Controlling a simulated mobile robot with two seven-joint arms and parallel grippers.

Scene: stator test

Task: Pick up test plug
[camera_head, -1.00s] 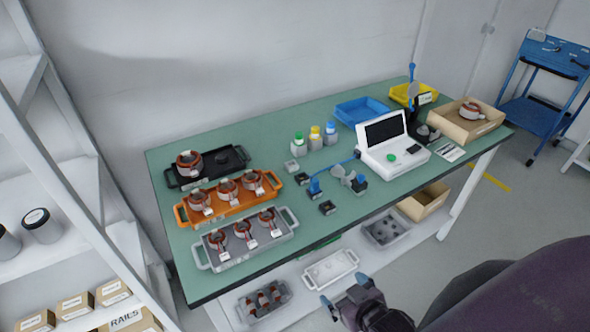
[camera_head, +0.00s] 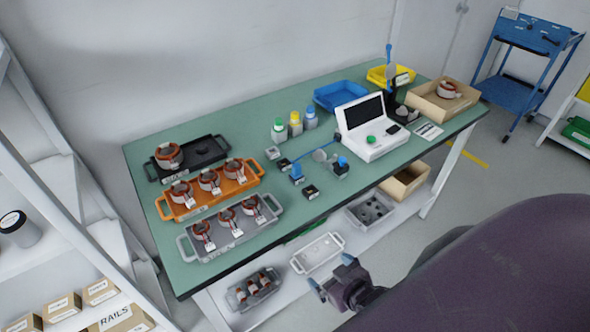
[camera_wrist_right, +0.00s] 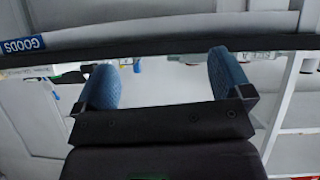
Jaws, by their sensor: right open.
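Two small blue-topped plugs stand on the green table, one at the end of the blue cable (camera_head: 297,171) and one a little to its right (camera_head: 342,161). I cannot tell which is the test plug. The white tester (camera_head: 372,137) with a dark screen stands behind them to the right. My right gripper (camera_head: 331,272) is open and empty in front of the table, apart from the plugs. In the right wrist view its two blue fingers (camera_wrist_right: 161,80) are spread with nothing between them. My left gripper is out of view.
Grey (camera_head: 237,244), orange (camera_head: 163,207) and black (camera_head: 153,169) trays with copper stators fill the table's left side. Bottles (camera_head: 296,126), a blue bin (camera_head: 341,93) and a cardboard box (camera_head: 440,106) stand behind. The table's front edge lies between my gripper and the plugs.

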